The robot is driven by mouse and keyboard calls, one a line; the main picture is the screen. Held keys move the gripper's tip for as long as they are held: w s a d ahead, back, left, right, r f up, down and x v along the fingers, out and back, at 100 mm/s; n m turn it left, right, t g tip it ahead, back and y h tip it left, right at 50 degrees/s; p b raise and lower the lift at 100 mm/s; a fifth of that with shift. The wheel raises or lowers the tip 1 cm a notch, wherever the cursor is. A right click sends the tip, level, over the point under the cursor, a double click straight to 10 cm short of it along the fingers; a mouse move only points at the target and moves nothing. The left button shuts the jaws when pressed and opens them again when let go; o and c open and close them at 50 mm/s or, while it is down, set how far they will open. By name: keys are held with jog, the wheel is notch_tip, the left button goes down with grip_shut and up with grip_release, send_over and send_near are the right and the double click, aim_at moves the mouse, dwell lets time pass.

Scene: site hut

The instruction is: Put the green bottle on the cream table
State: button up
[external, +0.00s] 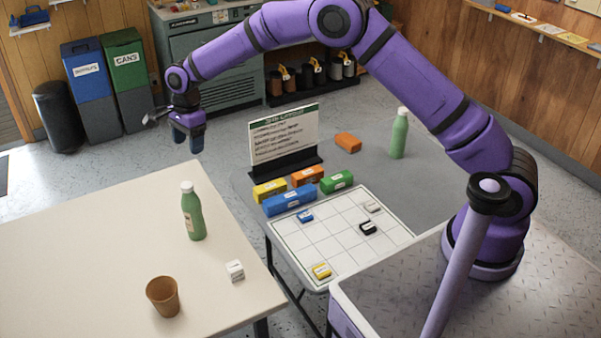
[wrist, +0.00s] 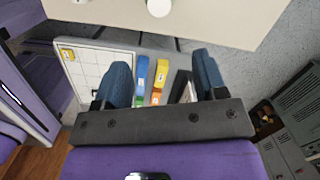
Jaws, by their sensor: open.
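A green bottle (external: 194,214) with a white cap and a pale label stands upright on the cream table (external: 90,235). The bottle's white cap (wrist: 159,7) shows at the top edge of the wrist view, over the cream table (wrist: 222,20). A second green bottle (external: 399,136) with a white cap stands upright on a grey surface at the back right. My gripper (external: 188,140) is open and empty, in the air, apart from both bottles. Its two blue fingers also show in the wrist view (wrist: 163,76), with nothing held between them.
A brown cup (external: 162,296) and a small white block (external: 235,271) share the cream table. Beside it, a white grid board (external: 335,238) holds small blocks. Yellow, orange, green and blue (external: 289,199) blocks and a standing sign (external: 284,140) lie behind it. The cream table's left side is clear.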

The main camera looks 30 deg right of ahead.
jog(key=s+d+r+n+t, duration=0.1)
jog(key=s+d+r+n, duration=0.15)
jog(key=d+r, duration=1.3)
jog(key=s+d+r+n+t, duration=0.1)
jog(key=s+d+r+n, duration=0.2)
jog(key=s+d+r, duration=0.55)
jog(key=s+d+r+n+t, duration=0.1)
jog(key=s+d+r+n, duration=0.3)
jog(key=d, duration=0.7)
jog(key=s+d+f+n, duration=0.1)
jog(key=s+d, duration=0.3)
jog(key=s, duration=0.4)
jog(key=s+d+f+n+t+h, duration=0.1)
jog(key=s+d+n, duration=0.1)
jog(key=s+d, duration=0.2)
jog(key=s+d+f+n+t, duration=0.1)
jog(key=s+d, duration=0.4)
jog(key=s, duration=0.6)
jog(key=shift+s+f, duration=0.3)
